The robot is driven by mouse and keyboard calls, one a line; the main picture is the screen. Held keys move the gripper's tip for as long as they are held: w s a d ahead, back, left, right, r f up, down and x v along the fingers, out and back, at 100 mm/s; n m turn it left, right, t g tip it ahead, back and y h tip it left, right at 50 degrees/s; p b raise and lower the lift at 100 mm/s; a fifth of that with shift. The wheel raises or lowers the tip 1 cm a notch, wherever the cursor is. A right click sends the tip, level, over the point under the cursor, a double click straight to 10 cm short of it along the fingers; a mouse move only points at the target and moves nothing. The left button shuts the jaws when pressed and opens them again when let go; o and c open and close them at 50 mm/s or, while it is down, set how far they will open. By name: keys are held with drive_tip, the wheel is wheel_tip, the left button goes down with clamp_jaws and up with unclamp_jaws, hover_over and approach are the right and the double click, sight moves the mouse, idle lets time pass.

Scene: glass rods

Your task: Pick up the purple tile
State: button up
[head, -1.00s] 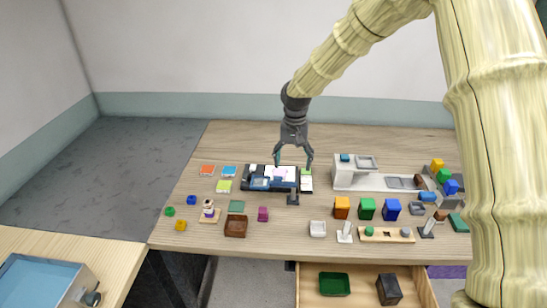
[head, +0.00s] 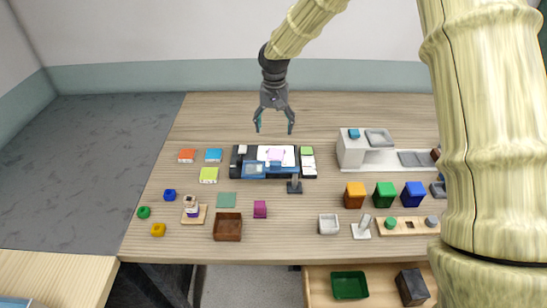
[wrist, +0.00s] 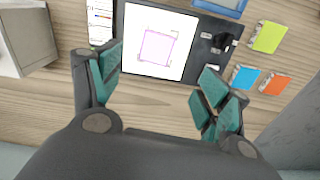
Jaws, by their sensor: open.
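A pale purple square (head: 275,153), the likeliest purple tile, lies on a white panel (head: 289,154) on the black board (head: 237,172). In the wrist view the square (wrist: 155,46) has a thin outline on the white panel (wrist: 160,70); I cannot tell whether it is raised or flat. My gripper (head: 274,124) is open and empty, apart from the square. In the wrist view its teal-padded fingers (wrist: 160,68) stand wide on either side of the white panel, with the square just past their tips.
A blue-framed object (head: 254,170) and a dark stand (head: 294,186) sit at the board's front edge. Orange (head: 187,155), blue (head: 214,155) and green (head: 208,175) pieces lie left. A grey-white unit (head: 352,150) stands right. A magenta block (head: 260,209) is in front.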

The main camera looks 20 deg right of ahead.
drive_tip(key=f, duration=0.2)
drive_tip(key=p, duration=0.1)
hover_over(276, 153)
drive_tip(key=f, duration=0.4)
drive_tip(key=shift+w+a, duration=0.2)
drive_tip(key=shift+a, duration=0.2)
drive_tip(key=shift+s+d+f+p, duration=0.1)
drive_tip(key=shift+s+f+p, duration=0.1)
drive_tip(key=shift+f+p, duration=0.35)
drive_tip(key=f, duration=0.1)
drive_tip(key=f+p, duration=0.1)
drive_tip(key=f, duration=0.1)
drive_tip(key=shift+d, duration=0.35)
drive_tip(key=shift+w+f, duration=0.1)
drive_tip(key=shift+f, duration=0.75)
drive_tip(key=c, duration=1.2)
drive_tip(key=shift+r, duration=0.1)
